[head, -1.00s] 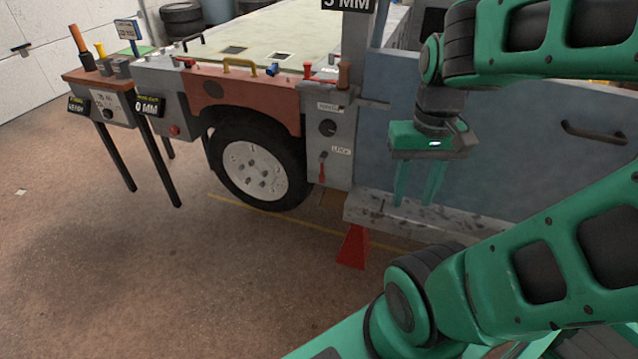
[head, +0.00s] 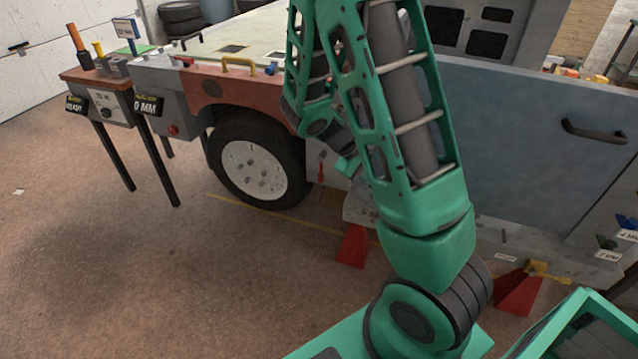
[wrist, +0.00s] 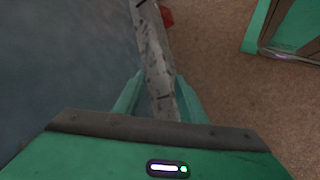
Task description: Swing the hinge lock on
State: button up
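A small red lever (head: 322,168) hangs down on the grey hinge post, just left of my arm in the head view. I take it for the hinge lock; its label is hidden now by my arm. The blue-grey door panel (head: 530,140) stands to the right of the post. My gripper (wrist: 158,82) shows in the wrist view with its two green fingers spread and nothing held. A speckled grey sill (wrist: 155,60) lies below and between the fingers. In the head view my arm hides most of the gripper. The lever does not show in the wrist view.
A wheel (head: 255,168) and red-brown fender (head: 235,92) stand left of the post. A red stand (head: 353,246) supports the sill, with another (head: 518,292) farther right. Side boxes (head: 100,95) stand on legs at the left. The floor at front left is clear.

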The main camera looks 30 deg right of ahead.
jog(key=w+f+n+t+h, duration=0.1)
jog(key=w+f+n+h, duration=0.3)
jog(key=w+f+n, duration=0.15)
jog(key=n+t, duration=1.5)
jog(key=n, duration=0.6)
send_near(320, 180)
jog(key=x, duration=0.9)
jog(key=shift+w+d+r, duration=0.1)
jog(key=shift+c, duration=0.6)
